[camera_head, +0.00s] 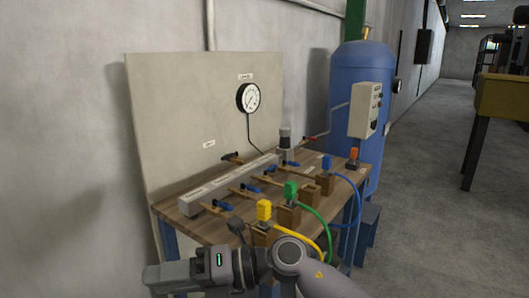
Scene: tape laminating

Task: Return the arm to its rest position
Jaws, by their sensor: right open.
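My right arm (315,279) comes in from the bottom right, bent in front of the workbench. Its grey gripper (165,277) points left at the lower left of the view, in front of the bench's near edge. Nothing shows held in it. The gap between its fingers is hard to make out. My left gripper is not in view.
Behind the arm stands a wooden-topped bench (225,228) with a white manifold, blue-handled valves, and yellow (264,209), green (291,190) and blue (327,163) connectors with hoses. A gauge board (180,120) and blue tank (350,75) stand behind.

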